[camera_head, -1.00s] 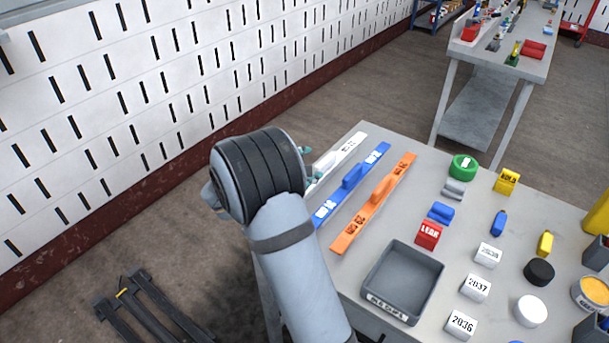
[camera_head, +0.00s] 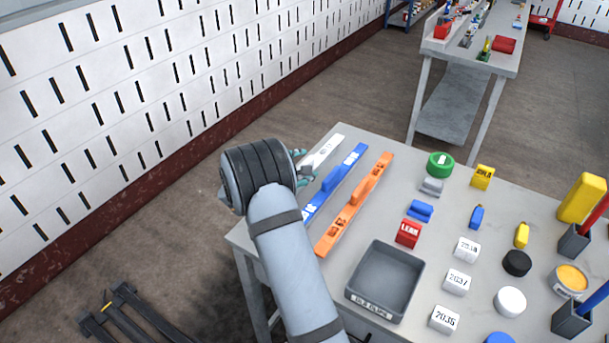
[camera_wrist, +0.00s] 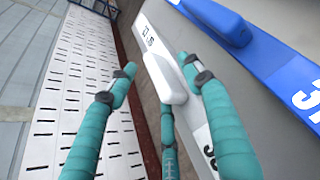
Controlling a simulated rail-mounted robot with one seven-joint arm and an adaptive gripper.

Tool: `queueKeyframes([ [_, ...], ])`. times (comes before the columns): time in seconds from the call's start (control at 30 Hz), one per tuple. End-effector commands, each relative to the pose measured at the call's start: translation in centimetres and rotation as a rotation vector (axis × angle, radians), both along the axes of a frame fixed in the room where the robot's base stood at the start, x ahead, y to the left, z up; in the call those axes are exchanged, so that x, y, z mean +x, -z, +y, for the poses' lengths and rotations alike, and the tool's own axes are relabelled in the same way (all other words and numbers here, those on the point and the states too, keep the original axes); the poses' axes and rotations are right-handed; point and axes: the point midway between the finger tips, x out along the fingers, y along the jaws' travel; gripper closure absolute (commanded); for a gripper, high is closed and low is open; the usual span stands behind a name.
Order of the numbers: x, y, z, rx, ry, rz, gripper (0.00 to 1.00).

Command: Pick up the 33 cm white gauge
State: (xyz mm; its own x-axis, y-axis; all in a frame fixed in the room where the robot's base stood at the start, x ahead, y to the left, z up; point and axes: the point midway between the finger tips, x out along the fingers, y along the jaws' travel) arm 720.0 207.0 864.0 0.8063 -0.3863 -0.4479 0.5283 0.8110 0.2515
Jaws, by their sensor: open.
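The white gauge (camera_head: 326,151) lies flat along the left edge of the bench, beside the blue gauge (camera_head: 338,182). Its near part is hidden behind my wrist in the head view. In the wrist view the white gauge (camera_wrist: 152,42) has a raised white handle and dark printing, partly covered by my fingers. My gripper (camera_wrist: 156,65) is open, with teal fingers spread on either side of the handle and another finger below. I cannot tell whether any finger touches it. In the head view only a bit of my gripper (camera_head: 299,162) shows past the wrist.
An orange gauge (camera_head: 340,219) lies right of the blue one. A grey tray (camera_head: 385,247), labelled blocks and several small parts occupy the rest of the bench. A slotted white wall (camera_head: 130,80) stands to the left, with a floor gap before the bench.

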Motion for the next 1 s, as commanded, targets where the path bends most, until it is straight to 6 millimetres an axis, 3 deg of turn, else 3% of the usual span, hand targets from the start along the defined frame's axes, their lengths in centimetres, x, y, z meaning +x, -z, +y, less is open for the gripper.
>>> queueKeyframes([
  [0.87,-0.05,0.02,0.04,0.000,-0.001,0.001,0.99],
  [1.0,-0.05,0.04,0.06,-0.001,-0.001,0.002,1.00],
])
